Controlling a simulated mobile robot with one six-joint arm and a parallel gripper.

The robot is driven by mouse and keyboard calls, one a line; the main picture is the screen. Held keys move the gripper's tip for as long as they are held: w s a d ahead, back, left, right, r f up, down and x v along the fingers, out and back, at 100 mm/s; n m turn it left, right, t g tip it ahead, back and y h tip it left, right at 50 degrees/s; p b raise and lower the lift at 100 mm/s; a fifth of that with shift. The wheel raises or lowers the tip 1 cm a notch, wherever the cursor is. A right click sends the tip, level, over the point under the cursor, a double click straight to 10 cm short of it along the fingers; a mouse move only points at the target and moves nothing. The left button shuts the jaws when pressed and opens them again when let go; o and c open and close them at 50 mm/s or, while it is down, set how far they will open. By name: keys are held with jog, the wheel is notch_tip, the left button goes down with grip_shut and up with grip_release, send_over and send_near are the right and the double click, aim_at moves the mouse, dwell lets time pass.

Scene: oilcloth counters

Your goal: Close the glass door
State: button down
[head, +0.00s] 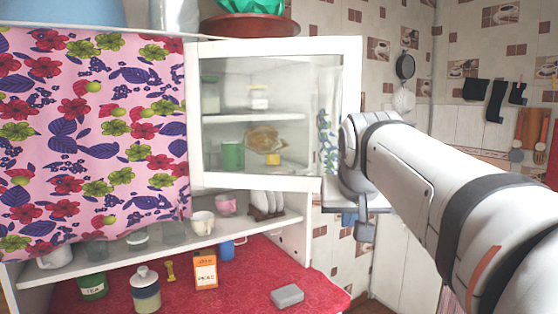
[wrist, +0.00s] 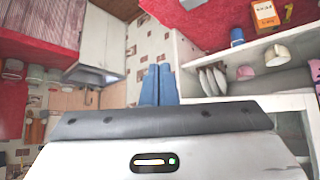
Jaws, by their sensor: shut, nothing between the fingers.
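The glass door (head: 255,183) is a white frame around a clear pane on the upper cabinet, right of the floral curtain. Cups and jars show through the pane. My arm hides part of its right edge, and I cannot tell how far ajar it stands. My gripper (wrist: 158,85) shows two blue fingers side by side in the wrist view, shut and empty. In the head view it is mostly hidden behind my wrist, with a bit of blue below and right of the door's lower right corner. I cannot tell whether it touches the door.
A pink floral curtain (head: 95,140) covers the cabinet's left side. An open shelf (head: 110,260) below holds cups and a plate rack. The red counter (head: 245,285) carries a tea tin, a jar, an orange box (head: 206,270) and a grey block (head: 287,295). A tiled wall stands behind.

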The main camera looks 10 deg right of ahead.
jog(key=w+d+r+m+t+h, duration=0.1)
jog(key=w+d+r, duration=0.15)
jog(key=r, duration=0.75)
jog(key=w+d+f+p, duration=0.4)
jog(key=w+d+f, duration=0.1)
jog(key=w, duration=0.5)
jog(key=shift+d+f, duration=0.15)
jog(key=shift+f, duration=0.55)
